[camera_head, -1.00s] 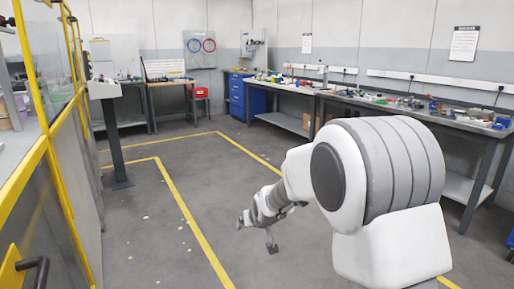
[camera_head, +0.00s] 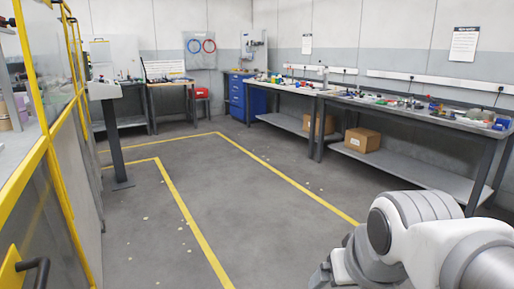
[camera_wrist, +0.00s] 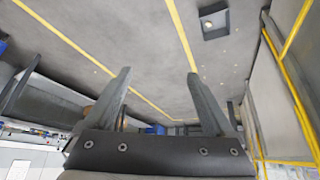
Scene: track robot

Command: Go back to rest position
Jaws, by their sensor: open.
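My gripper shows in the wrist view (camera_wrist: 152,100) with its two fingers spread apart and nothing between them. Beyond the fingers that view shows grey floor with yellow lines. In the head view my arm is folded low at the bottom right, and its end (camera_head: 325,275) is at the lower edge, partly cut off. The fingertips are not clear there. The arm is apart from the benches.
A long workbench (camera_head: 400,108) with small parts stands along the right wall, a cardboard box (camera_head: 362,140) on its lower shelf. A blue drawer cabinet (camera_head: 237,98) is at the back. A dark post (camera_head: 115,145) and yellow-framed fence (camera_head: 48,140) stand left. The middle floor (camera_head: 220,180) is clear.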

